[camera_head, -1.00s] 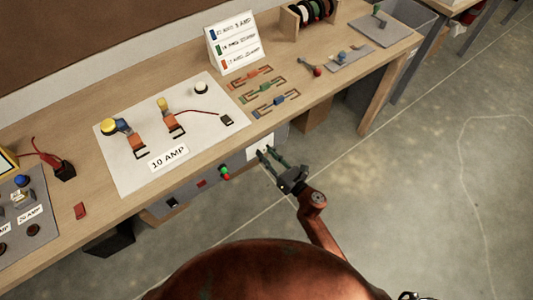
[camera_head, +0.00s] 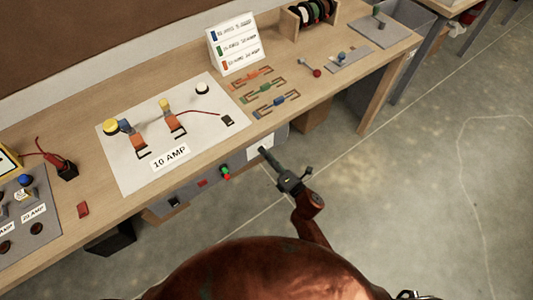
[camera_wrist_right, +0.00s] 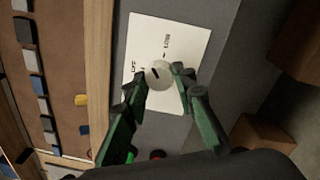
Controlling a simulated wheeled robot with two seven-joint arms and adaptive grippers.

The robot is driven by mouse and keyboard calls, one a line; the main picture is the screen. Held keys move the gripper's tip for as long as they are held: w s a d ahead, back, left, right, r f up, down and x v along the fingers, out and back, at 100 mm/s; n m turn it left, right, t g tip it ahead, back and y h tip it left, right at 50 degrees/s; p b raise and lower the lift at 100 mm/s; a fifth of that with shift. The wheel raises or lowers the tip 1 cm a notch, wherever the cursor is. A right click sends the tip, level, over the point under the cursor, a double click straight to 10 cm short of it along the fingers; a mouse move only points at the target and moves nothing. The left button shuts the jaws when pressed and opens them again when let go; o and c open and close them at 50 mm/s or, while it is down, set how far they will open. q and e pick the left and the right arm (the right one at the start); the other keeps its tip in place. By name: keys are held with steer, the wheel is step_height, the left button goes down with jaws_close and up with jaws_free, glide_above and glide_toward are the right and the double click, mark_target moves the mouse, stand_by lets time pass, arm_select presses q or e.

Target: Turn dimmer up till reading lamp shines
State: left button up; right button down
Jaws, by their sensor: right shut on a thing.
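The dimmer is a pale round knob (camera_wrist_right: 157,74) with a dark mark, on a white labelled plate (camera_wrist_right: 185,40). The plate also shows on the grey panel under the bench front in the head view (camera_head: 260,143). My right gripper (camera_wrist_right: 161,80) has a fingertip on either side of the knob and is shut on it. In the head view my right gripper (camera_head: 268,155) reaches the plate and hides the knob. No lamp is clearly identifiable as the reading lamp; a small white dome (camera_head: 202,87) stands on the board.
The wooden bench (camera_head: 330,85) carries a white "10 AMP" board (camera_head: 205,130) with yellow-topped parts. A green and red button (camera_head: 225,172) and a switch (camera_head: 173,202) sit left of the plate on the panel. Floor right of my arm is clear.

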arm_select(q)
steer(key=w+r+p, duration=0.3)
steer(key=r+p, duration=0.8)
steer(key=r, duration=0.1)
steer(key=shift+w+t+p, duration=0.2)
steer(key=shift+t+p, duration=0.1)
steer(key=shift+p, duration=0.1)
arm_select(e)
steer(key=shift+s+r+m+t+h, duration=0.15)
steer(key=shift+m+h, duration=0.25)
steer(key=shift+m, duration=6.2)
steer(key=shift+w+f+m+t+h, duration=0.15)
steer(key=shift+m+h, duration=0.25)
steer(key=shift+m, duration=6.2)
steer(key=shift+s, duration=0.1)
steer(key=c, duration=1.6)
jaws_free()
steer(key=shift+r, duration=0.1)
